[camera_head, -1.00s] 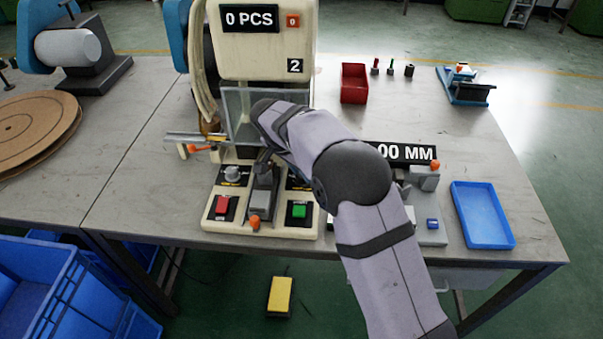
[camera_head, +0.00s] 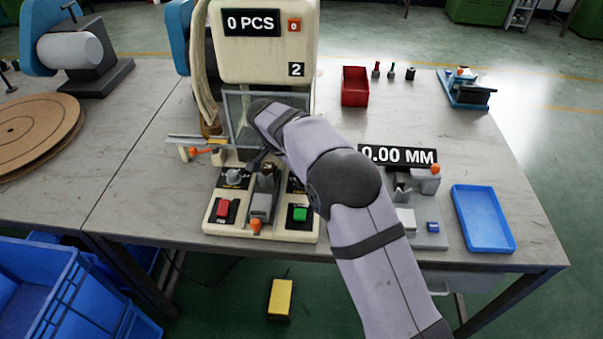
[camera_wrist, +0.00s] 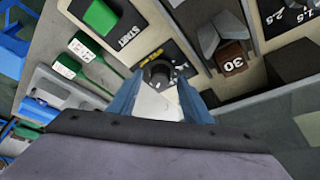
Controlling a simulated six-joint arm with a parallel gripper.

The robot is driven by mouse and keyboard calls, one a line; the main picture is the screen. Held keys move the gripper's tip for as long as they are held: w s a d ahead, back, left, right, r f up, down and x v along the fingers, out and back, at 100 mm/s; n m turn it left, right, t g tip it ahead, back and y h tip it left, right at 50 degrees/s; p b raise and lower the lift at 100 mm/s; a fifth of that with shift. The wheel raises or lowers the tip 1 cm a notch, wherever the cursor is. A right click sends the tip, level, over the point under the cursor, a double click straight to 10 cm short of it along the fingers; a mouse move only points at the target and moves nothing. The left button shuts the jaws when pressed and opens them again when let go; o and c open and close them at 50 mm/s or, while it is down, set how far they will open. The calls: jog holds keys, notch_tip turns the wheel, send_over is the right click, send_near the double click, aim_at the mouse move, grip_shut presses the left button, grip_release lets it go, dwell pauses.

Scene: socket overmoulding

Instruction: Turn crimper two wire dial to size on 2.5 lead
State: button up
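The two wire crimper (camera_head: 264,45) is the cream machine marked 2. In the wrist view, a dark round dial (camera_wrist: 158,74) on a black plate with yellow lettering stands beside the green START button (camera_wrist: 101,17). My gripper (camera_wrist: 161,82) is open, its blue fingertips on either side of this dial. I cannot tell whether they touch it. Another black plate (camera_wrist: 291,24) reading 1.5 and 2.5 shows at the top right, its knob out of view. In the head view, a grey dial (camera_head: 234,175) stands above the red button; my arm covers much of the right dial plate.
A block marked 30 (camera_wrist: 231,58) stands beside the dial. A clear guard (camera_head: 238,115) is behind my gripper. To the right are a measuring station reading 0.00 MM (camera_head: 398,155) and an empty blue tray (camera_head: 483,218). A red bin (camera_head: 355,86) is farther back.

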jog(key=v, duration=0.7)
jog(key=shift+r+b, duration=0.15)
jog(key=shift+b, duration=0.25)
dwell(0.4)
jog(key=s+d+r+n+g+y+p, duration=0.1)
jog(key=s+d+r+n+p, duration=0.15)
jog(key=s+d, duration=0.45)
jog(key=s+d+r+n+g+p, duration=0.1)
jog(key=s+d+n+p, duration=0.25)
jog(key=d, duration=0.45)
jog(key=s+d+n+p, duration=0.1)
jog(key=s+d, duration=0.1)
jog(key=s, duration=0.4)
jog(key=s+d+f+n+y+p, duration=0.1)
jog(key=s+d+p, duration=0.1)
jog(key=s, duration=0.4)
jog(key=s+d+n+g+y+p, duration=0.1)
jog(key=s+d, duration=0.2)
jog(key=s, duration=0.3)
jog(key=shift+d+f, duration=0.25)
jog(key=shift+f, duration=0.05)
